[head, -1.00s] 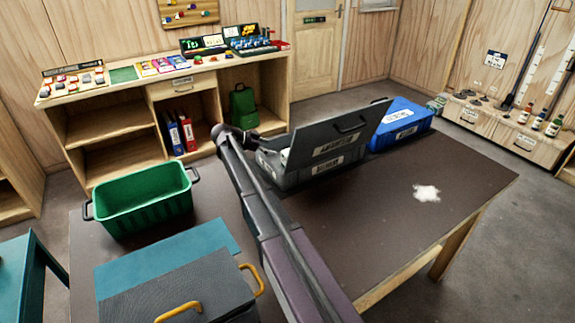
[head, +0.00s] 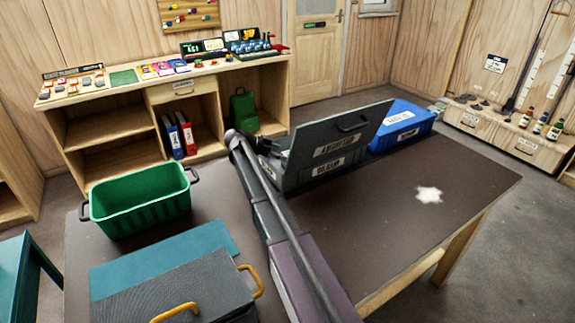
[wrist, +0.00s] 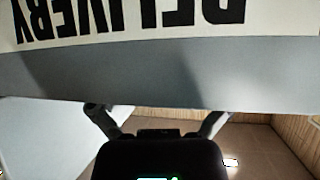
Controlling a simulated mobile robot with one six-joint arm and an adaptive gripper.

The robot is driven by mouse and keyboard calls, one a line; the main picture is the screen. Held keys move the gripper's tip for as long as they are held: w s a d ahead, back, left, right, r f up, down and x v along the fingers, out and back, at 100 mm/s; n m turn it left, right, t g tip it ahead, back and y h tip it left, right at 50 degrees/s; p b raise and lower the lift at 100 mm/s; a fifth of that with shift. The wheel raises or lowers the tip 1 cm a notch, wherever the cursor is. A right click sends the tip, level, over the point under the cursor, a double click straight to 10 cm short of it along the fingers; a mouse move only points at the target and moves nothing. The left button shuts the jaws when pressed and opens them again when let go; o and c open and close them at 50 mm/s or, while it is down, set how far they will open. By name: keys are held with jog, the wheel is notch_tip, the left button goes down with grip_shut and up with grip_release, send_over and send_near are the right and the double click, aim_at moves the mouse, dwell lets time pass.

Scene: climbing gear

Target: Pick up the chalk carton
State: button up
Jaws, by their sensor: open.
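I cannot make out the chalk carton in either view. A grey lidded box (head: 312,172) stands on the dark table with its lid (head: 345,135) raised. Its inside is mostly hidden by the lid and my arm. My gripper (head: 268,146) is at the box's left end in the head view, small and partly hidden. In the wrist view my gripper (wrist: 158,118) has its two fingers spread wide, with nothing seen between them. A grey panel with an upside-down DELIVERY label (wrist: 130,25) fills the top of that view, close to the fingers.
A blue box (head: 402,128) stands right of the raised lid. A green basket (head: 140,205) and a dark grey case with yellow handles (head: 185,285) are at the left. A white patch (head: 429,195) lies on the table's otherwise clear right part.

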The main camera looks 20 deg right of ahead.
jog(key=shift+b+x, duration=0.5)
jog(key=shift+x, duration=1)
jog(key=c, duration=1.2)
